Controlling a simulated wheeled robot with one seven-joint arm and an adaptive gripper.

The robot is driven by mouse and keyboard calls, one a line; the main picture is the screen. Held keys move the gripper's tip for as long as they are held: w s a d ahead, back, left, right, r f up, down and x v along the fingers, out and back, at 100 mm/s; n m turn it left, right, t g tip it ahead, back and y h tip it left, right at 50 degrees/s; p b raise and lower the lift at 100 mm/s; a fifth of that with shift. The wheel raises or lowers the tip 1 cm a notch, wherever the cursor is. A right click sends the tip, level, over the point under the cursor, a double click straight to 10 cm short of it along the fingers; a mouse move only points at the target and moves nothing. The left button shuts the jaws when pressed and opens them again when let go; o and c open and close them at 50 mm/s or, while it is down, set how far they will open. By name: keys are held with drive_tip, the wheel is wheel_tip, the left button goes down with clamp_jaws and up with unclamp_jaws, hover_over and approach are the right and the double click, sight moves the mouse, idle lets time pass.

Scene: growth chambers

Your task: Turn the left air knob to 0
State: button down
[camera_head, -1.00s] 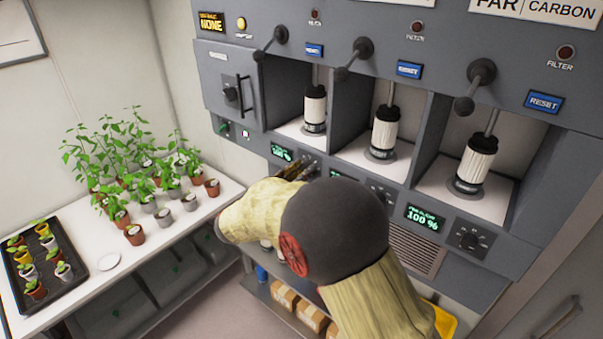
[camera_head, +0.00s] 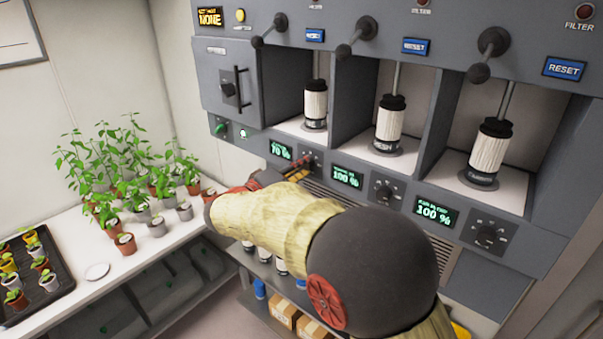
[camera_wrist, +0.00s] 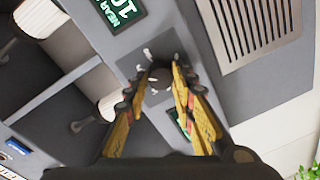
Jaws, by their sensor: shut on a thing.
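The left air knob (camera_head: 307,158) is a small dark dial on the grey panel below the left filter bay. Its green display (camera_head: 281,150), just left of it, reads about 70 %. My gripper (camera_head: 297,171) reaches the knob from below, its fingers partly hidden by my arm in the head view. In the wrist view the knob (camera_wrist: 160,78) sits between the two yellow-and-black fingertips (camera_wrist: 163,84), which are shut on it. White scale marks show around the knob. The exact pointer direction is hidden.
The middle knob (camera_head: 384,193) and right knob (camera_head: 487,236) have displays reading 100 %. Filter bays with white cylinders and black levers (camera_head: 364,28) stand above. A vent grille (camera_wrist: 250,30) lies beside the knob. Potted plants stand on a white table (camera_head: 150,250) at left.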

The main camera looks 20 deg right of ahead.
drive_tip(key=shift+f+n+g+h+p, duration=0.1)
drive_tip(key=shift+n+g+h+p, duration=0.2)
drive_tip(key=shift+n+p, duration=4.7)
drive_tip(key=shift+f+n+g+h+p, duration=0.2)
drive_tip(key=shift+n+p, duration=2.35)
drive_tip(key=shift+n, duration=4.75)
drive_tip(key=c, duration=1.6)
unclamp_jaws()
drive_tip(key=shift+w, duration=0.1)
drive_tip(key=shift+o, duration=0.6)
drive_tip(key=shift+r, duration=0.1)
